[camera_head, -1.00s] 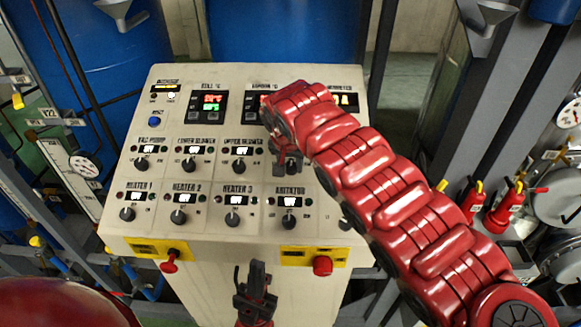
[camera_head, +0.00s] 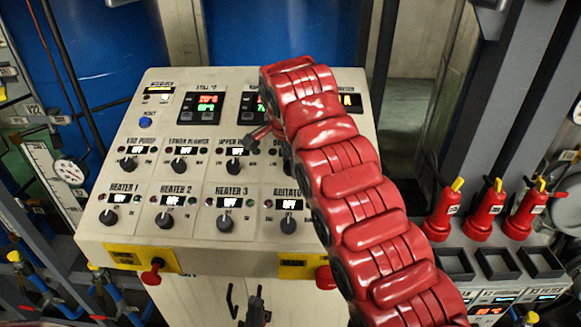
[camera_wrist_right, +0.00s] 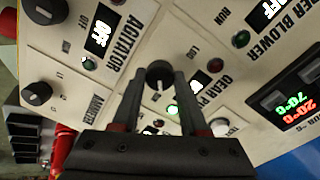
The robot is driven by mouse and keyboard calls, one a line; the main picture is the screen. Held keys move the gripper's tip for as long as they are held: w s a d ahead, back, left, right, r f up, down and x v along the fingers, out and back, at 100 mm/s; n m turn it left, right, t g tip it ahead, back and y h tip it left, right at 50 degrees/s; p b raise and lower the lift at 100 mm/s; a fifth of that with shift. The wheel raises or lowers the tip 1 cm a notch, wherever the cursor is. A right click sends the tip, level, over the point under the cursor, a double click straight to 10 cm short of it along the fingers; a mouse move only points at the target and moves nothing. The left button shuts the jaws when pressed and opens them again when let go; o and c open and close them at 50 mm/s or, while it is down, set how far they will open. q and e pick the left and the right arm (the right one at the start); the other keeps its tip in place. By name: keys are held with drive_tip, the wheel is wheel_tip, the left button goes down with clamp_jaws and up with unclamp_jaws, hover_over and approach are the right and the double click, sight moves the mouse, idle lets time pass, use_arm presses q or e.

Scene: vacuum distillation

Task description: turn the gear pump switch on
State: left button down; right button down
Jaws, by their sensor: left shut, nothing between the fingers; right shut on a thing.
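The gear pump switch is a round black knob (camera_wrist_right: 159,73) on the cream control panel (camera_head: 140,235). In the right wrist view it sits between the tips of my right gripper (camera_wrist_right: 160,82), which is shut on it. A small lit green lamp (camera_wrist_right: 172,110) and a red lamp (camera_wrist_right: 215,65) are beside it; its display is partly behind a finger and I cannot read it. My left gripper (camera_head: 256,305) is shut and empty, low in front of the panel.
Around it are similar knobs, such as the agitator knob (camera_head: 288,225) and the upper blower knob (camera_head: 234,167). A red button on a yellow plate (camera_head: 152,272) is on the panel's front edge. Red bottles (camera_head: 484,212) and black trays (camera_head: 498,262) stand at the right.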

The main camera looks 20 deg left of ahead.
drive_tip(key=shift+m, duration=0.9)
drive_tip(key=shift+c, duration=2.2)
unclamp_jaws()
drive_tip(key=shift+r, duration=0.15)
drive_tip(key=p+v, duration=1.1)
drive_tip(key=v, duration=0.6)
